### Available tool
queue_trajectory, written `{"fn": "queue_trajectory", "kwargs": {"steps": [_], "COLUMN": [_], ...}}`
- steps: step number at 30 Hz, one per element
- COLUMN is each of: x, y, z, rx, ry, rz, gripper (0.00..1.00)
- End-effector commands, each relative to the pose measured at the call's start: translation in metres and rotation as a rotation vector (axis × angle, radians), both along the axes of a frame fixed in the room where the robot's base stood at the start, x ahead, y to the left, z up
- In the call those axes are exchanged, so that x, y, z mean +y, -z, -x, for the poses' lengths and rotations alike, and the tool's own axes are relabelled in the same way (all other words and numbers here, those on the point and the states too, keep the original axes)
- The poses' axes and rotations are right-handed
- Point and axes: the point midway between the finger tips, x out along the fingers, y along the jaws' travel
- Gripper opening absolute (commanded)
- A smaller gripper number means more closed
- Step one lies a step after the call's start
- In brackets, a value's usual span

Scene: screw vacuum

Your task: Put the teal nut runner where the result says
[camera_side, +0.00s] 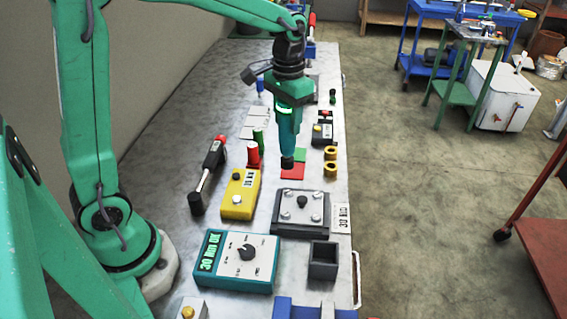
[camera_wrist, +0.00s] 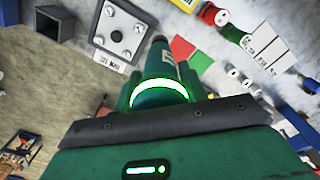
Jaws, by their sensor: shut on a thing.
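My gripper (camera_side: 287,98) is shut on the teal nut runner (camera_side: 288,132), which hangs upright with its dark tip down. A lit green ring shows on the runner in the wrist view (camera_wrist: 160,92). The tip appears over or at the red square (camera_side: 293,173); whether it touches cannot be told. A green square (camera_side: 300,154) lies just behind the red one. Both squares also show in the wrist view, red (camera_wrist: 183,48) and green (camera_wrist: 201,63). The teal controller box (camera_side: 262,272) at the front has a display (camera_side: 212,251) reading "30 Nm OK".
A grey plate with screws (camera_side: 301,217), a yellow box (camera_side: 239,206), a dark open box (camera_side: 323,262) and a black-and-red wrench (camera_side: 209,172) lie nearer the front. Red and green cylinders (camera_side: 253,154) stand left of the squares, yellow rings (camera_side: 330,161) right.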

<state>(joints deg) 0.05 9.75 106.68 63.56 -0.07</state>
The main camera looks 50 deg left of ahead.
Motion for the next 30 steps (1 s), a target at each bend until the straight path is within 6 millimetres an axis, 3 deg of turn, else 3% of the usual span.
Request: {"fn": "queue_trajectory", "kwargs": {"steps": [11, 30], "x": [-0.007, -0.056], "y": [-0.005, -0.033], "z": [-0.002, -0.006], "rx": [-0.004, -0.003], "ry": [-0.052, -0.457], "rz": [0.000, 0.001], "gripper": [0.01, 0.01]}}
